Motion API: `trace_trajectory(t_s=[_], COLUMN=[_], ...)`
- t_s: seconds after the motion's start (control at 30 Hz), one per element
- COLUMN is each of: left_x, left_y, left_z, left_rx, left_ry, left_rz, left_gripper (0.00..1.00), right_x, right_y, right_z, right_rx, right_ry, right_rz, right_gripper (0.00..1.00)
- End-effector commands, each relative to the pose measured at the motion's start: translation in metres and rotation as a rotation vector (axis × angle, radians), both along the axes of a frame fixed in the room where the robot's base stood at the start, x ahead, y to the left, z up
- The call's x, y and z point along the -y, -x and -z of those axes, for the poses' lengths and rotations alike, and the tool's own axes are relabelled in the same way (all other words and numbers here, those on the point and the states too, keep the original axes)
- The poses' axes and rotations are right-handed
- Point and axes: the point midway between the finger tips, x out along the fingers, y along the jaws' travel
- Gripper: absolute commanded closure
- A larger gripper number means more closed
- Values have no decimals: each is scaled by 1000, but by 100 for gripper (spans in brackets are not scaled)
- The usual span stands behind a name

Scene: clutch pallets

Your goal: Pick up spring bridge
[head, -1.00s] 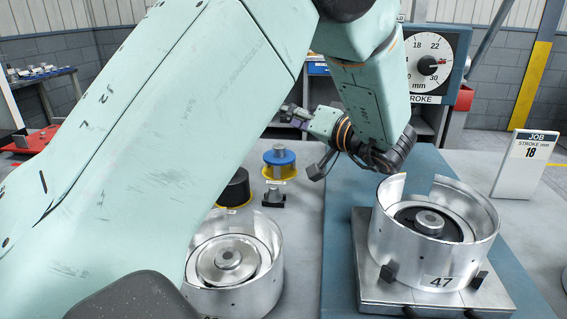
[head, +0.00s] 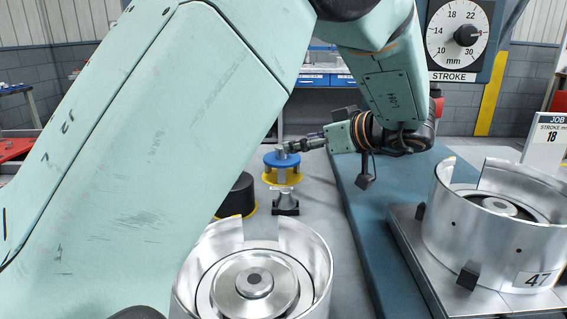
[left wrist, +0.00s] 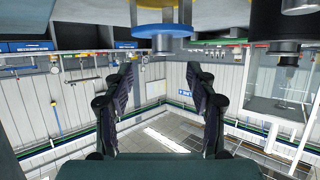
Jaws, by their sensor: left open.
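No part is labelled as the spring bridge, and I cannot tell for sure which one it is. A blue round piece (head: 282,160) with a grey post stands on a yellow base (head: 284,178) on the grey table. My left gripper (head: 289,146) is at the post's height, close to it; I cannot tell whether they touch. In the left wrist view, my left gripper (left wrist: 165,80) has its fingers wide apart with nothing between them. The blue piece (left wrist: 160,30) appears there upside down, beyond the fingers at the top. My right gripper is not in view.
A black cylinder (head: 237,196) and a small black stand (head: 286,203) are near the blue piece. One notched metal drum (head: 306,240) is in front; another, marked 47 (head: 450,230), sits on a plate (head: 411,250) at right. A stroke dial (head: 458,38) stands behind.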

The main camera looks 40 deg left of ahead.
Motion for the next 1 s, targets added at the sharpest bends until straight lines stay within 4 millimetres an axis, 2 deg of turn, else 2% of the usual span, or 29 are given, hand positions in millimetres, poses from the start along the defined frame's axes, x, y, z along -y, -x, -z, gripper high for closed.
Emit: trace_trajectory(t_s=[0.33,0.63,0.97,1.0], left_x=[-29,-63,-70,-70], left_y=[-3,-8,-9,-9], left_z=[15,27,26,26], left_rx=[0,-1,-2,-2], left_ry=[4,3,1,1], left_rz=[-5,-3,1,1], left_gripper=[43,43,43,46], right_x=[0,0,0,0], right_y=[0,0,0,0], right_z=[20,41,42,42], right_rx=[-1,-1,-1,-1], right_ry=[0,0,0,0], right_rz=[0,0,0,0], right_gripper=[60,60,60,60])
